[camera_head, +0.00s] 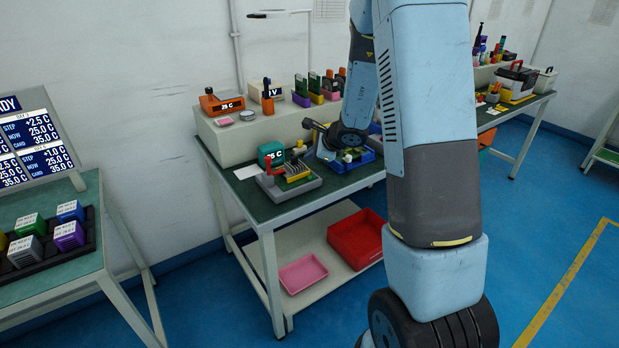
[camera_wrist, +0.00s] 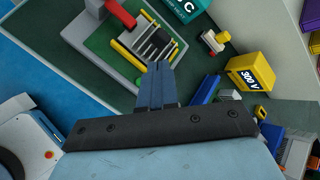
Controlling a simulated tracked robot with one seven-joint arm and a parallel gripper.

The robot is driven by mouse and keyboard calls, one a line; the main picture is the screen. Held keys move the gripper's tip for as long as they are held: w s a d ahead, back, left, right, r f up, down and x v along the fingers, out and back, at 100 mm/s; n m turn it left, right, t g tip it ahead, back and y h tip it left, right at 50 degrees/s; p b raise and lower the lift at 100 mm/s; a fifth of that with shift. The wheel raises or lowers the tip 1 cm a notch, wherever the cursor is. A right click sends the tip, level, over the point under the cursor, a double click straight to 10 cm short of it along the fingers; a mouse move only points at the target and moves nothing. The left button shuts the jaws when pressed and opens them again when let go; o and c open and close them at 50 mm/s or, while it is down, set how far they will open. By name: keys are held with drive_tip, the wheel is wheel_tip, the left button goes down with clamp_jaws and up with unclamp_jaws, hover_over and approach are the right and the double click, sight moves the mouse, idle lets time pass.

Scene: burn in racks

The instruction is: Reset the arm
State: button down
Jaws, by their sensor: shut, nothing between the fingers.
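My arm rises at the right of the head view and reaches over to the green-topped workbench (camera_head: 274,208). My gripper (camera_wrist: 157,75) shows in the wrist view with its two fingers together and nothing between them. It is above the bench, beside a grey fixture (camera_wrist: 100,35) with a red lever, yellow strips and dark fins. In the head view the same fixture stands near the bench's front left, and my arm hides part of the bench behind it.
A teal block (camera_head: 271,154), a blue tray (camera_head: 345,160) and a yellow block (camera_wrist: 250,71) are close to my gripper. A raised shelf (camera_head: 240,136) runs along the back. Pink (camera_head: 303,273) and red (camera_head: 356,238) bins sit below. A display table (camera_head: 60,265) stands left; blue floor is open at right.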

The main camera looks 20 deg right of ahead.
drive_tip(key=shift+r, duration=0.4)
drive_tip(key=s+a+r+n+g+y, duration=0.1)
drive_tip(key=s+a+r+n, duration=0.35)
drive_tip(key=s+r, duration=0.3)
drive_tip(key=s+a+r+n+g+y, duration=0.1)
drive_tip(key=s+a+r+n, duration=0.2)
drive_tip(key=s+r+n, duration=0.5)
drive_tip(key=s+d+r+n+h, duration=0.2)
drive_tip(key=s, duration=0.4)
drive_tip(key=s+d+r+n+h, duration=0.2)
drive_tip(key=s+r+n, duration=0.1)
drive_tip(key=s, duration=0.4)
drive_tip(key=s+d+r+n+h, duration=0.2)
drive_tip(key=s+d+n, duration=0.1)
drive_tip(key=s, duration=0.4)
drive_tip(key=shift+r, duration=0.2)
drive_tip(key=shift+s, duration=0.1)
